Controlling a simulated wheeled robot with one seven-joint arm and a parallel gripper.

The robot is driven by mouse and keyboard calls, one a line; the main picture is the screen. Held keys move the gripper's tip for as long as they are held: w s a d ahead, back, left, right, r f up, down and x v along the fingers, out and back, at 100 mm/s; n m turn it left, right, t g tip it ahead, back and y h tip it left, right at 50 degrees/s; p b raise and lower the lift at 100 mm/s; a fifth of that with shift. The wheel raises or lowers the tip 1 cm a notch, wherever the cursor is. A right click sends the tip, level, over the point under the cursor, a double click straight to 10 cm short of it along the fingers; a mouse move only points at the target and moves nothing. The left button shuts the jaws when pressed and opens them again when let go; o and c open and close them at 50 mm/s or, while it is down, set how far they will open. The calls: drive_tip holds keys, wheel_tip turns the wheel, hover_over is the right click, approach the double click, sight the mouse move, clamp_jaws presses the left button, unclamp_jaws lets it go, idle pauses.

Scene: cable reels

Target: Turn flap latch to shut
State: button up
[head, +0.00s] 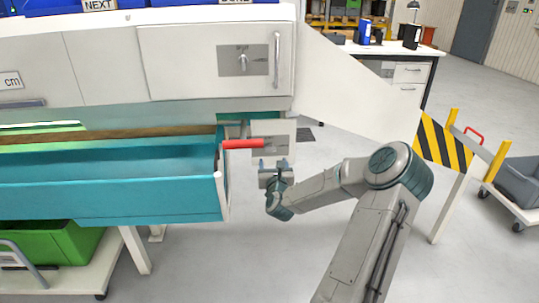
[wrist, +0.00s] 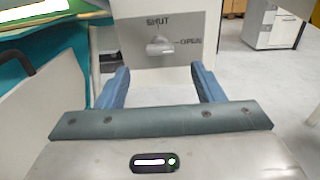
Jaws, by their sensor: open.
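The flap latch (wrist: 160,46) is a small pale knob on a grey plate (wrist: 187,28) on a white panel, marked SHUT above and OPEN to the right. Its knob looks wide and low in the wrist view; I cannot tell for certain which mark it points to. In the head view the plate (head: 272,145) is small, right of a red handle (head: 243,144). My gripper (head: 273,163) is just below and in front of the plate. In the wrist view my gripper (wrist: 160,76) has its blue fingers apart, one either side below the knob, with nothing between them.
A teal trough (head: 100,185) lies to the left, its end beside the red handle. A white door (head: 200,65) above has its own latch plate and a bar handle. A yellow-black striped barrier (head: 445,143) stands right. Floor below my gripper is clear.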

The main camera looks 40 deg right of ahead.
sight(271, 151)
drive_tip(key=b+x, duration=0.1)
drive_tip(key=x, duration=0.7)
drive_tip(key=shift+c, duration=0.2)
drive_tip(key=c, duration=0.9)
